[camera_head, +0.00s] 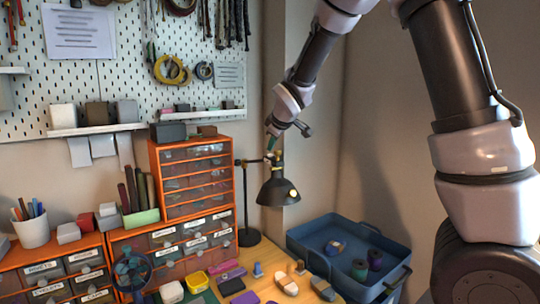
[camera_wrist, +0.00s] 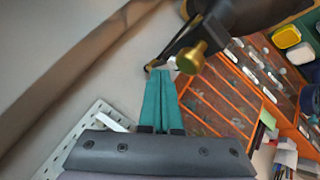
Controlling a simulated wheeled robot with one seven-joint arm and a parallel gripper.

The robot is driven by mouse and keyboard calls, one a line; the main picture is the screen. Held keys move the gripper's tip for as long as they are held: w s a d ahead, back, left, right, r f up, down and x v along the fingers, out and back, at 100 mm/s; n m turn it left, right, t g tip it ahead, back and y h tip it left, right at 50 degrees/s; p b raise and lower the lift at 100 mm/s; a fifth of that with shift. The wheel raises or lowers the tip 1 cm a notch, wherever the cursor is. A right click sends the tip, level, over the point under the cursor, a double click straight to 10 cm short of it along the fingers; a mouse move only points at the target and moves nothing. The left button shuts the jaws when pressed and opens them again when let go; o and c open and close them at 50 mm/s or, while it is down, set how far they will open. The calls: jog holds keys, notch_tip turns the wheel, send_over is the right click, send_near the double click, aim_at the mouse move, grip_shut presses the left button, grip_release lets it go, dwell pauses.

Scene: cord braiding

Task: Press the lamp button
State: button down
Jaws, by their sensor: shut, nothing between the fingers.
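A black desk lamp (camera_head: 278,190) with a round base and a downturned shade stands behind the table, right of the orange drawer unit. My gripper (camera_head: 270,142) is at the top of the lamp, beside the shade's upper end. In the wrist view its teal fingers (camera_wrist: 161,74) are shut and empty, with the tips just left of the brass knob. Whether they touch any lamp part I cannot tell.
The orange drawer unit (camera_head: 152,178) stands left of the lamp. A blue tray (camera_head: 297,238) with spools lies at the right. The wall is close behind the lamp.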

aim_at(272, 157)
notch_tip(272, 157, up, 6)
dwell(0.7)
jog(key=shift+s, duration=0.1)
